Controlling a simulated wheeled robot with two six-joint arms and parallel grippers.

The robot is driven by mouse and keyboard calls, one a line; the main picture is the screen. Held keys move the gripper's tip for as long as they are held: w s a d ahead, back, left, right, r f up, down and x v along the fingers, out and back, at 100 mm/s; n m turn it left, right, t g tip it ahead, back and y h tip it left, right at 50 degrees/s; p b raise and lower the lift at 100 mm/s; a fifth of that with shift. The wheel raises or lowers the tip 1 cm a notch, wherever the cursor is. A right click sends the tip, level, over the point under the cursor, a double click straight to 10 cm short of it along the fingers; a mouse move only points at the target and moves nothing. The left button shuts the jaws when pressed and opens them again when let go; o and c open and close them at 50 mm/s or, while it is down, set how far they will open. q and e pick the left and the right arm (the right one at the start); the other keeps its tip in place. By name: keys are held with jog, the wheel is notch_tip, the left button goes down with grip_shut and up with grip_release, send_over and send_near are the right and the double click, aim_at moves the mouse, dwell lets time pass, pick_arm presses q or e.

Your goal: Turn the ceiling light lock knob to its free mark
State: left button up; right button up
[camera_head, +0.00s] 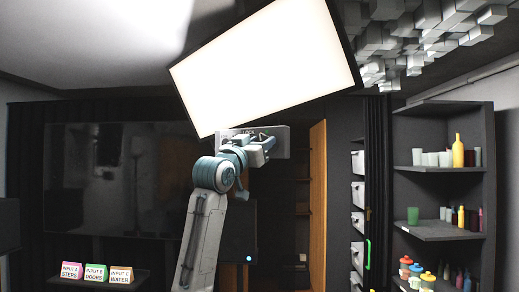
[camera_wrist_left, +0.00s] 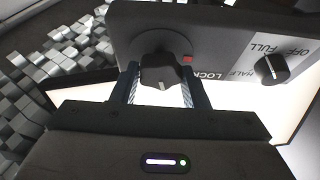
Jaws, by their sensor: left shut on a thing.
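The lock knob (camera_wrist_left: 160,72) is black and sits on a round dial on the grey control panel (camera_wrist_left: 225,40). My left gripper (camera_wrist_left: 160,90) has one finger on each side of it and is shut on it. The knob's pale pointer line points down in the left wrist view. A red mark (camera_wrist_left: 187,59) is right of the knob, near the upside-down word LOCK. No free mark is readable. In the head view, my left gripper (camera_head: 264,139) covers most of the panel (camera_head: 281,143), below the bright ceiling light (camera_head: 270,60). My right gripper is not in view.
A second black knob (camera_wrist_left: 271,68), with OFF, FULL and HALF labels, is close on the right of the same panel. Grey ceiling blocks (camera_head: 420,40) hang at the upper right. A dark shelf (camera_head: 440,230) with bottles and cups stands at right.

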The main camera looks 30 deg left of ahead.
pick_arm(q)
jog(key=shift+d+n+g+y+b, duration=0.1)
jog(key=shift+n+g+y+b, duration=1)
jog(key=shift+n, duration=2.25)
jog(key=shift+n+g+y+b, duration=0.55)
jog(key=shift+n+y+b, duration=1.05)
jog(key=shift+n, duration=1.7)
jog(key=shift+d+n+g+y+b, duration=0.1)
jog(key=shift+n+g+y+b, duration=1.25)
jog(key=shift+n, duration=2)
jog(key=shift+t+h+b, duration=0.35)
jog(key=shift+t+b, duration=0.05)
jog(key=o, duration=1)
jog(key=shift+r, duration=0.1)
jog(key=shift+c, duration=0.2)
